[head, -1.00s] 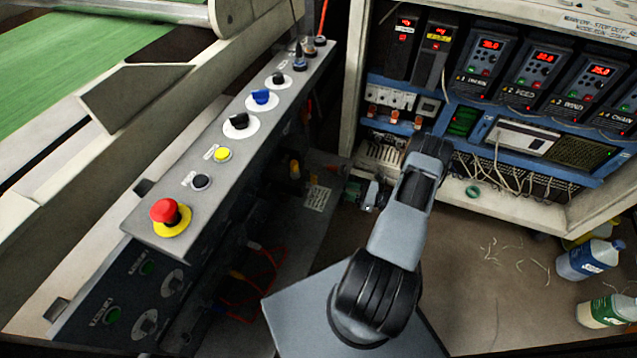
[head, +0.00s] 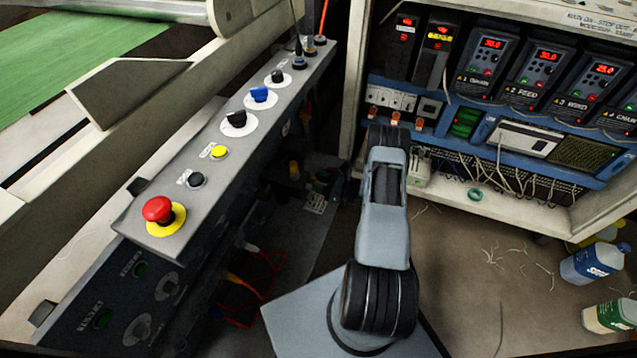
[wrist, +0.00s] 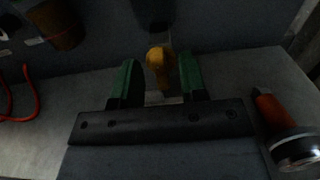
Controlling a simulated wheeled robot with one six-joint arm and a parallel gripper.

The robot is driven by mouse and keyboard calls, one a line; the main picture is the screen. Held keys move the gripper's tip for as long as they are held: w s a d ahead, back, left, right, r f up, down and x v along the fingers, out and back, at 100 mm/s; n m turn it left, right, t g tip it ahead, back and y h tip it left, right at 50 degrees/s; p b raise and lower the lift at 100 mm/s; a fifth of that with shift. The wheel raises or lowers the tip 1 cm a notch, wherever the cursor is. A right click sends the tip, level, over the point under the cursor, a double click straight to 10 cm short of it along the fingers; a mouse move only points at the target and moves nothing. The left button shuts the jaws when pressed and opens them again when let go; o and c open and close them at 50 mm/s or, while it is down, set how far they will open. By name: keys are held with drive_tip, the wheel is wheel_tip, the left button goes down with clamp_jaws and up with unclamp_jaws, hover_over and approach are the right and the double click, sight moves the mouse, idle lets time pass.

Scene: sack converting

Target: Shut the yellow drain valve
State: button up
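The yellow drain valve (wrist: 160,62) shows in the dim wrist view as a yellow handle with a rounded top. It lies between the two green-padded fingers of my gripper (wrist: 158,80). My gripper is hidden or lost in shadow there.
An orange cylinder with a metal collar (wrist: 275,115) lies right of my gripper, and a red cable (wrist: 28,95) is at left. The sloping button panel (head: 150,190) and the drive cabinet (head: 470,205) flank my arm. Bottles (head: 593,262) stand at far right.

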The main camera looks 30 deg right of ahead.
clamp_jaws()
idle(0.3)
drive_tip(key=m, duration=0.4)
drive_tip(key=shift+w+m, duration=0.1)
drive_tip(key=shift+m, duration=0.3)
drive_tip(key=m, duration=0.4)
drive_tip(key=shift+d+m, duration=0.1)
drive_tip(key=shift+m, duration=0.2)
drive_tip(key=m, duration=0.4)
drive_tip(key=shift+f, duration=0.15)
drive_tip(key=shift+m, duration=2.3)
